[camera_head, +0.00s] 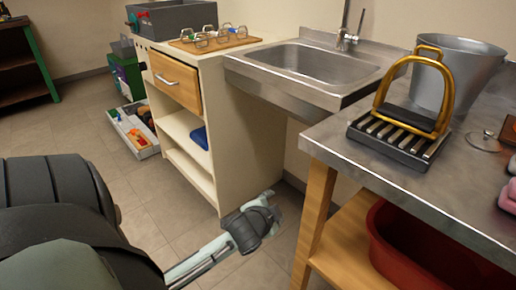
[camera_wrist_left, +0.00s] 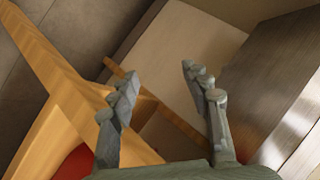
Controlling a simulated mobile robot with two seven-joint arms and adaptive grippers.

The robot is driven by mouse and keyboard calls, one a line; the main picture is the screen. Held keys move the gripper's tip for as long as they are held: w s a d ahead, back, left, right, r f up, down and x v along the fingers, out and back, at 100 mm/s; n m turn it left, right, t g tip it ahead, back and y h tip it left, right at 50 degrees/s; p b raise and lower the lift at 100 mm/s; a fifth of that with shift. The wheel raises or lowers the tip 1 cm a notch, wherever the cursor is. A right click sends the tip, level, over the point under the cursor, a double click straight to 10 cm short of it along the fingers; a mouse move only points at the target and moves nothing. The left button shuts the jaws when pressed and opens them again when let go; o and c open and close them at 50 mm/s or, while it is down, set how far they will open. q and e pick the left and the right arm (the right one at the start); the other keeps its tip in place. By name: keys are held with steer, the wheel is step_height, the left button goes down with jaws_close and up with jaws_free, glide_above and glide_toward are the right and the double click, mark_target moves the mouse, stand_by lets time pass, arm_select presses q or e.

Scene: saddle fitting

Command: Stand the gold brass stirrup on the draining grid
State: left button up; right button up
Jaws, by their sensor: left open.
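The gold brass stirrup (camera_head: 448,98) stands upright on the dark slatted draining grid (camera_head: 392,140), on the steel table at the right. Its arch and strap loop point up, and its dark tread lies low over the slats. No gripper touches it. My left gripper (camera_head: 268,208) is low beside the table's wooden leg, well below and left of the stirrup. In the left wrist view my left gripper (camera_wrist_left: 160,78) has its two fingers apart with nothing between them. The stirrup and grid are outside that view. My right gripper is not in view.
A grey metal bucket (camera_head: 462,68) stands behind the stirrup. A steel sink (camera_head: 310,62) and a cream cabinet (camera_head: 245,130) stand left of the table (camera_head: 375,168). A red tub (camera_head: 420,245) sits on its lower shelf. Pink items lie at the right edge.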

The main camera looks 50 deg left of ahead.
arm_select(q)
steer(key=s+d+f+n+g+h, duration=0.1)
steer(key=s+d+f+n+g, duration=0.1)
steer(key=s+f, duration=0.4)
steer(key=s+d+f+n+g+h, duration=0.2)
steer(key=s+d+f+g, duration=0.2)
steer(key=s+d+f, duration=0.3)
steer(key=shift+s+d+f+g, duration=0.2)
steer(key=shift+s+d+g, duration=0.15)
steer(key=shift+s, duration=0.6)
steer(key=shift+w+a, duration=0.1)
steer(key=shift+f+p, duration=0.45)
